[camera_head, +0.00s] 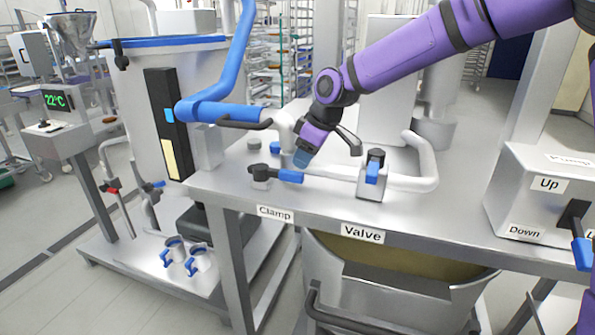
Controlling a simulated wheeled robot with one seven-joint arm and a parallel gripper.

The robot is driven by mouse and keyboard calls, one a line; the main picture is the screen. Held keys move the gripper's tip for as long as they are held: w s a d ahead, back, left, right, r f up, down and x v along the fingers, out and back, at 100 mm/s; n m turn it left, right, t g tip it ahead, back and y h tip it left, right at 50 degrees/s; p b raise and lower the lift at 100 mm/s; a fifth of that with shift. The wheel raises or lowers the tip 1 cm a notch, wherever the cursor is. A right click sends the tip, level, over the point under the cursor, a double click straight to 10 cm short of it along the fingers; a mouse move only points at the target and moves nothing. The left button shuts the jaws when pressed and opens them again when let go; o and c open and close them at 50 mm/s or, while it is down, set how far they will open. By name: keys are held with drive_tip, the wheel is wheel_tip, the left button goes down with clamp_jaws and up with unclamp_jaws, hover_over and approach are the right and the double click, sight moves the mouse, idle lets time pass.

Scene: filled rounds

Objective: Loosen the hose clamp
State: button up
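The hose clamp (261,174) sits on the metal table behind the "Clamp" label (275,214). It is a small dark-topped fixture with a blue-tipped lever (290,176) pointing right. My gripper (302,158) hangs at the end of my purple arm, just above and behind the lever's blue tip. I cannot tell whether it touches the lever. Its fingers are small and partly hidden, so their opening does not show clearly.
A valve block with a blue handle (375,168) stands to the right on a white pipe (415,183). A grey box with "Up" and "Down" labels (545,195) is at the right. The front tabletop (330,205) is clear.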

sight(296, 173)
drive_tip(key=shift+x, duration=2.4)
clamp_jaws()
